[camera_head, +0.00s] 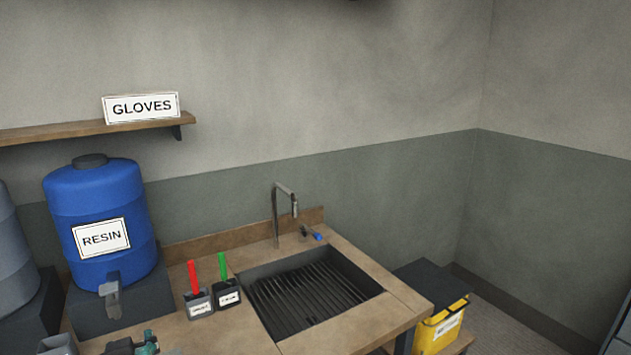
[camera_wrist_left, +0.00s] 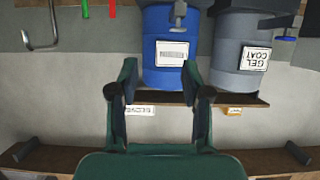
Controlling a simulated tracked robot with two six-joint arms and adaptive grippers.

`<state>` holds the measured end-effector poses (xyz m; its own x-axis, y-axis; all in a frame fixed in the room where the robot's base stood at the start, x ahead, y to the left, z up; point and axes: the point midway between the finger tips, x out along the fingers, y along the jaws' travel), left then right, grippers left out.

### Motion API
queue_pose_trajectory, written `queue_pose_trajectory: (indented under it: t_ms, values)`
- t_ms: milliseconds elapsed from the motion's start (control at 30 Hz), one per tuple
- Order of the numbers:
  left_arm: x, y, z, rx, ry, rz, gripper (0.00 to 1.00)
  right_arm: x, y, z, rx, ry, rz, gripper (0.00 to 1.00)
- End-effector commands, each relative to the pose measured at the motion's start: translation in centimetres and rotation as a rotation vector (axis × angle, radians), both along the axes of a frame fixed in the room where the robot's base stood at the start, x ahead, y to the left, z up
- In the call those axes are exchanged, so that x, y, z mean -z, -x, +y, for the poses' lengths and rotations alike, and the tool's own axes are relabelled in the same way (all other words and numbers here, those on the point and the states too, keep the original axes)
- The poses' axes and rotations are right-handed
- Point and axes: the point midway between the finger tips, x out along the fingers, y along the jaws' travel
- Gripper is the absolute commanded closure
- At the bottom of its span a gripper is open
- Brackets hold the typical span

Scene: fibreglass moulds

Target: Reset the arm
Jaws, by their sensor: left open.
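My left gripper (camera_wrist_left: 160,75) shows in the left wrist view, which is upside down. Its two dark green fingers are spread apart with nothing between them. Beyond them is the blue resin drum (camera_wrist_left: 170,50), with a gap I cannot measure. In the head view, a dark and teal part (camera_head: 135,345) is cut off by the bottom edge below the resin drum (camera_head: 105,222); I cannot tell whether it is my gripper. My right gripper is in neither view.
The sink (camera_head: 310,290) has a tall faucet (camera_head: 275,215). Red-handled (camera_head: 194,290) and green-handled (camera_head: 225,285) containers stand left of it. The grey gel coat drum (camera_wrist_left: 243,45) is beside the resin drum. A shelf (camera_head: 70,132) holds a gloves sign (camera_head: 141,107). A yellow bin (camera_head: 440,325) stands right.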

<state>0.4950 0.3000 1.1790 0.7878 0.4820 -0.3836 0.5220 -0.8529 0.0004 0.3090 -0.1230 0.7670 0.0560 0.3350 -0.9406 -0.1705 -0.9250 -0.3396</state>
Motion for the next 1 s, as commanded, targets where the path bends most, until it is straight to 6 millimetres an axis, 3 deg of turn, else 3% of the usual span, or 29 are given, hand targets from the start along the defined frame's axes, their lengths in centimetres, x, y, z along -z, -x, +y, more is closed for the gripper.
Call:
queue_pose_trajectory:
  t_ms: [67, 267, 567, 667, 767, 867, 1000]
  values:
    - [0.0, 0.0, 0.0, 0.0, 0.0, 0.0, 0.52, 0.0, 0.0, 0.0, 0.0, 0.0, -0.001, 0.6]
    - [4.4, -1.4, -1.4, 0.064, 0.012, 0.039, 0.52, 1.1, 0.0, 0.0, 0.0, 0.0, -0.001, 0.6]
    - [13.2, -2.6, -4.1, 0.186, 0.066, 0.135, 0.52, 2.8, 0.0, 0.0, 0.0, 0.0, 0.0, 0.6]
    - [17.3, -2.6, -5.4, 0.237, 0.103, 0.189, 0.52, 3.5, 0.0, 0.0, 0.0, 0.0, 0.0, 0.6]
    - [23.0, -1.8, -7.0, 0.299, 0.159, 0.272, 0.52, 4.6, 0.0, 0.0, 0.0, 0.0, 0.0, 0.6]
    - [29.9, 0.1, -9.1, 0.367, 0.247, 0.388, 0.52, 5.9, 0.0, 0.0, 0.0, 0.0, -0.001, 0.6]
    - [39.1, 4.9, -12.2, 0.445, 0.395, 0.58, 0.52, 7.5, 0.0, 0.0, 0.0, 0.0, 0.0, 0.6]
